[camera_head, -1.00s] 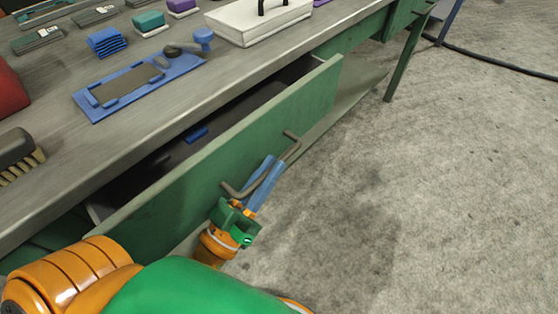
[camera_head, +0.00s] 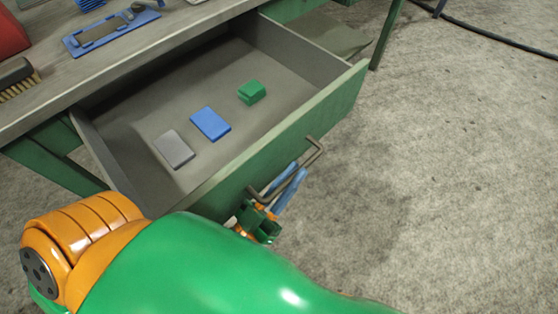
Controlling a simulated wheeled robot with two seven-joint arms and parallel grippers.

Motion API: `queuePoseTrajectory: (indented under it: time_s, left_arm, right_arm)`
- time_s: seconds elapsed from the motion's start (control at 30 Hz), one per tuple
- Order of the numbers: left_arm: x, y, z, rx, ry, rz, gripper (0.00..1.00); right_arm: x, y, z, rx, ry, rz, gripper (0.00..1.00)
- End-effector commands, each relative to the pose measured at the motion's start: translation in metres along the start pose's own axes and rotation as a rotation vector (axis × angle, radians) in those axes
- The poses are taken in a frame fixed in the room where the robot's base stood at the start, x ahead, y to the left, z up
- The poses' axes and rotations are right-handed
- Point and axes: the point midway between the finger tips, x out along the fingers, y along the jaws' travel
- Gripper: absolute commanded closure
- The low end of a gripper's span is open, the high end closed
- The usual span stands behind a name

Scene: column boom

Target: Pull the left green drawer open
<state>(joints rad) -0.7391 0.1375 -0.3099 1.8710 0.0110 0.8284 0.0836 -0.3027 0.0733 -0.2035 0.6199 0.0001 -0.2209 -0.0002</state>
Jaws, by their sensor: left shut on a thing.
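The green drawer (camera_head: 318,118) stands well out from the workbench, and its grey inside shows. Its bent bar handle (camera_head: 316,152) is on the front face. My left gripper (camera_head: 288,188), with blue fingers, is shut on the handle, below the top edge of the drawer front. My green and orange left arm hides the near lower part of the drawer front. My right gripper is not in view.
In the drawer lie a grey block (camera_head: 174,150), a blue block (camera_head: 210,124) and a green block (camera_head: 251,92). A blue tray (camera_head: 84,40) and a brush (camera_head: 17,78) rest on the bench top. The concrete floor at right is clear, with a black cable (camera_head: 490,42) farther back.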

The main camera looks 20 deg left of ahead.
Motion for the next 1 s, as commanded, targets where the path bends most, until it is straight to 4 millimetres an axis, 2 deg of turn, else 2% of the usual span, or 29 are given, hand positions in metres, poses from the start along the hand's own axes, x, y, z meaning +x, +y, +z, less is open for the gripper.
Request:
queuePoseTrajectory:
  time_s: [0.1, 0.3, 0.77, 0.8, 0.87, 0.9, 1.0]
  left_arm:
    - [0.000, 0.013, 0.000, -0.001, 0.006, 0.000, 1.00]
    - [-0.001, 0.026, 0.003, 0.000, 0.007, 0.001, 1.00]
    - [-0.001, 0.029, 0.003, 0.000, 0.009, 0.001, 1.00]
    - [-0.001, 0.029, 0.003, 0.000, 0.009, 0.001, 0.77]
    - [-0.001, 0.029, 0.003, 0.000, 0.008, 0.001, 0.61]
    - [-0.001, 0.029, 0.003, 0.000, 0.007, 0.001, 0.55]
    - [-0.001, 0.029, 0.004, 0.000, 0.006, 0.001, 0.55]
  right_arm:
    - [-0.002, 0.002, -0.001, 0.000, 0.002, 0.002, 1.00]
    - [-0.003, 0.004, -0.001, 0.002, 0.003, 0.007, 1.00]
    - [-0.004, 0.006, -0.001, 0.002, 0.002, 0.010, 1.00]
    - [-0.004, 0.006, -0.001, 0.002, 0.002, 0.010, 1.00]
    - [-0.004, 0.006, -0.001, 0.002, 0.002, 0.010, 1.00]
    - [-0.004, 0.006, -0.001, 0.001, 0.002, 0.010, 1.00]
    - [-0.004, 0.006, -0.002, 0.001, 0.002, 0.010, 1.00]
